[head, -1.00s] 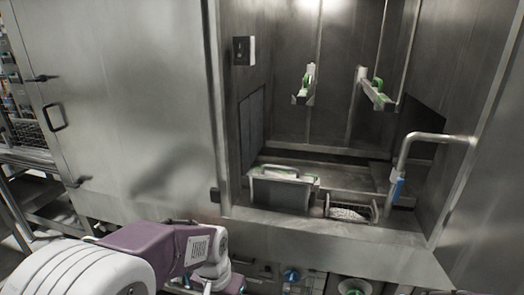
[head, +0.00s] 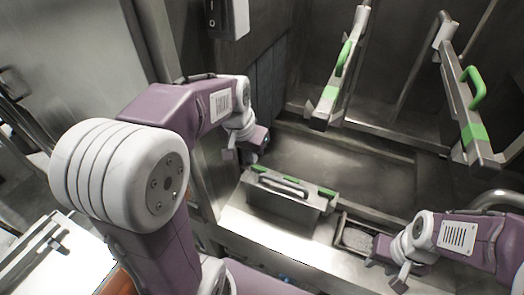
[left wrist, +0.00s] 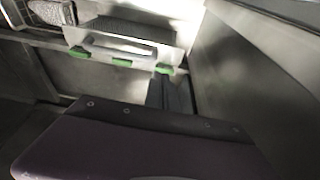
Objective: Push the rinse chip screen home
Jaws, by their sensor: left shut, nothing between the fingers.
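A grey metal box-like screen with a bar handle and green marks on its top edge (head: 285,185) sits at the front of the washer's tank. It also shows in the left wrist view (left wrist: 125,62). Beside it, to the right, is a small open compartment with pale grey rough contents (head: 357,238). I cannot tell from markings which is the rinse chip screen. My left gripper (head: 262,143) is shut and empty, inside the washer above and behind the box, apart from it. My right gripper (head: 374,258) is by the right end of the small compartment; its fingers are too small to read.
Two metal arms with green handles, a left one (head: 340,75) and a right one (head: 468,100), rise over the tank. The steel side wall (head: 215,165) stands close to my left forearm. The tank floor (head: 335,165) behind the box is clear.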

